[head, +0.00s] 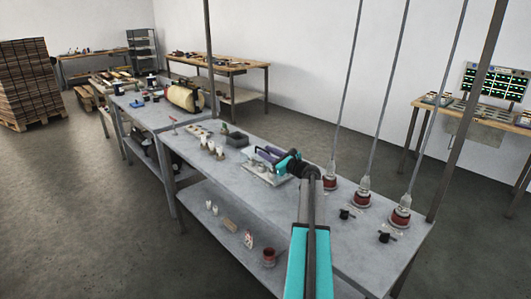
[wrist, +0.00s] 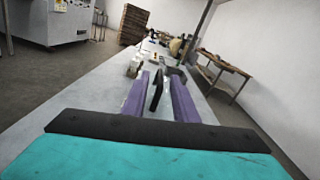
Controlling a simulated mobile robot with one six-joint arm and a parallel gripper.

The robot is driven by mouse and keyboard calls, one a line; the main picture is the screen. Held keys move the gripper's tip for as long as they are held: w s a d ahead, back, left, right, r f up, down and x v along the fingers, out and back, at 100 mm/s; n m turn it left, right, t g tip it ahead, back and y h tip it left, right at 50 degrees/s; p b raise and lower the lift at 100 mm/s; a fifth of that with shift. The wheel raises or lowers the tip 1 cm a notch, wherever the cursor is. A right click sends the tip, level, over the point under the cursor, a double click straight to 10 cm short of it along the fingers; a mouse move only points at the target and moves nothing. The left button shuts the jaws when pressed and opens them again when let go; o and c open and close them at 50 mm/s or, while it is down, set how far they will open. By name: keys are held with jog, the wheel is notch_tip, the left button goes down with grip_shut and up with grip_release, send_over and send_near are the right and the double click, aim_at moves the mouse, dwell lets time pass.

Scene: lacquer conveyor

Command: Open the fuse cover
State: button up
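My gripper (head: 268,155) has purple fingers and is over the middle of the long grey table. A low white base (head: 256,178) with small pale fittings lies under it. In the wrist view the two purple fingers of my gripper (wrist: 158,84) stand apart. A narrow dark upright piece (wrist: 156,93) shows between them, with gaps on both sides. It may be the fuse cover or its handle, but I cannot tell for sure. The fingers and arm hide part of the base, and I cannot tell whether a cover there is open or shut.
White cups (head: 219,151) and a dark grey box (head: 236,139) stand left of the base. Red-based devices (head: 400,218) on hanging rods and black knobs (head: 384,238) are on the right. A tan cylinder (head: 183,97) lies farther back. A lower shelf (head: 225,222) holds small items.

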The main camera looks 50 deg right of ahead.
jog(key=shift+w, duration=0.3)
grip_shut()
jog(key=d+b, duration=0.3)
jog(key=d, duration=0.4)
jog(key=shift+s+b, duration=0.25)
jog(key=shift+b, duration=0.1)
